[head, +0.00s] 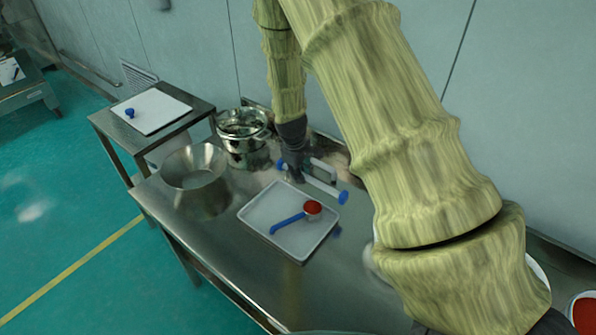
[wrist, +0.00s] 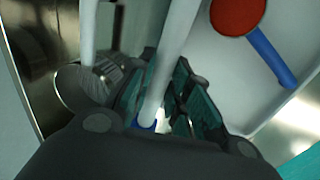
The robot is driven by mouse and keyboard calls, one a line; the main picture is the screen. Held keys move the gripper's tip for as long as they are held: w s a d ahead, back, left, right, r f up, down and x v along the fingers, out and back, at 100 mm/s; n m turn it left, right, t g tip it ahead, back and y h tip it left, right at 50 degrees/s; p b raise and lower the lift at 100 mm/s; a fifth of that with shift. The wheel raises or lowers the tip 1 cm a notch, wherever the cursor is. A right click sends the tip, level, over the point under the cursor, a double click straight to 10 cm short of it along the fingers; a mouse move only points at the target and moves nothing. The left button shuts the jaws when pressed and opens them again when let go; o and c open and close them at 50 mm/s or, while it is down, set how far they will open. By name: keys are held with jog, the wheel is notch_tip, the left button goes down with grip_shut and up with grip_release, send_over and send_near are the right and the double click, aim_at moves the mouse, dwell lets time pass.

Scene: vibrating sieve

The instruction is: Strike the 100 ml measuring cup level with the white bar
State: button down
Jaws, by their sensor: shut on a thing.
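The measuring cup (head: 313,209) is filled with red powder and lies on a white tray (head: 262,213), its blue handle pointing to the lower left. In the wrist view the cup (wrist: 238,14) is at the top right, partly cut off. My gripper (head: 296,172) is shut on the white bar (head: 322,187), which has blue ends. The bar (wrist: 175,50) runs up between the fingers in the wrist view. It is held behind the tray's far edge, apart from the cup. I cannot tell whether the powder is heaped.
A metal bowl (head: 194,167) and a shiny steel pot (head: 243,130) stand left of the tray on the steel table (head: 225,235). Another white piece (head: 322,168) is just behind the bar. A side table (head: 196,108) holds a white board with a blue item.

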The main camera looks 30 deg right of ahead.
jog(key=shift+s+f+b, duration=0.15)
jog(key=shift+f+b, duration=1.15)
jog(key=shift+f, duration=0.45)
jog(key=shift+s+a+b, duration=0.15)
jog(key=shift+s+a, duration=0.35)
jog(key=shift+a, duration=0.75)
jog(key=shift+s+a+b, duration=0.2)
jog(key=shift+s+a, duration=0.3)
jog(key=shift+a, duration=0.7)
jog(key=shift+s+a+b, duration=0.15)
jog(key=shift+s+a, duration=0.35)
jog(key=shift+a, duration=0.75)
jog(key=shift+r+p, duration=0.35)
jog(key=shift+p, duration=0.1)
jog(key=shift+w+d+r+p, duration=0.15)
jog(key=shift+d+r+p, duration=0.15)
jog(key=shift+r+p, duration=0.4)
jog(key=shift+w+d+r+p, duration=0.1)
jog(key=shift+d+r+p, duration=0.3)
jog(key=shift+r, duration=0.4)
jog(key=shift+a+r, duration=0.1)
jog(key=shift+a, duration=0.05)
